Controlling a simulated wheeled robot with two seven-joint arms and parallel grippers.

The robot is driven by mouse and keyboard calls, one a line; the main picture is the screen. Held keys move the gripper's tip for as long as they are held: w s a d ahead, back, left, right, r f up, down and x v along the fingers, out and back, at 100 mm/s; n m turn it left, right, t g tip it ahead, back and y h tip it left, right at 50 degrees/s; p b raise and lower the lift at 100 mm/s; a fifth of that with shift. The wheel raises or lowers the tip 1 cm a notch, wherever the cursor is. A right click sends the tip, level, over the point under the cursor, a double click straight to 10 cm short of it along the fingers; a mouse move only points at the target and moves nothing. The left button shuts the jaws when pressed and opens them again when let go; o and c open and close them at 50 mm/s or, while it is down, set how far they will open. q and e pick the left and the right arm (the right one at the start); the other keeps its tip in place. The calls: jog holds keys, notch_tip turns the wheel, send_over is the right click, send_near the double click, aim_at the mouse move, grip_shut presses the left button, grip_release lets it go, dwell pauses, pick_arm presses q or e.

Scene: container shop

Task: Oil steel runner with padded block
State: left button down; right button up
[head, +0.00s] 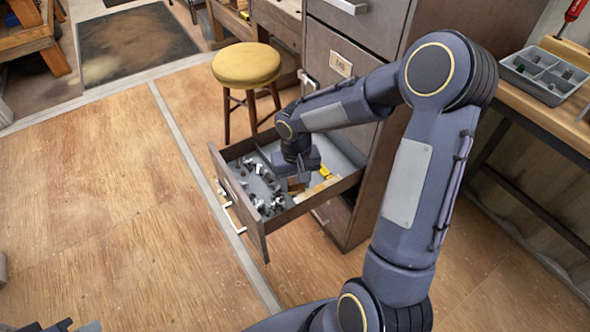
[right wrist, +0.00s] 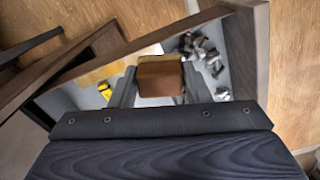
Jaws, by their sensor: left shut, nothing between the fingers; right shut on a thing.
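A drawer (head: 241,205) is pulled out of the wooden cabinet. My right gripper (head: 297,182) reaches down into it. In the right wrist view its two fingers (right wrist: 160,90) are shut on a brown padded block (right wrist: 160,78) with a tan upper edge. The block shows only partly in the head view (head: 295,185). I cannot clearly make out the steel runner; my arm and the drawer walls may hide it. My left gripper (head: 62,326) is shut and empty, partly cut off at the bottom left edge of the head view.
Loose metal fittings (head: 262,190) and a yellow item (head: 325,173) lie in the drawer. A yellow-topped stool (head: 246,66) stands just behind it. A grey divided tray (head: 543,75) sits on the bench at right. The floor left of the drawer is clear.

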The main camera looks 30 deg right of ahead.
jog(key=shift+r+p, duration=0.85)
jog(key=shift+r, duration=0.6)
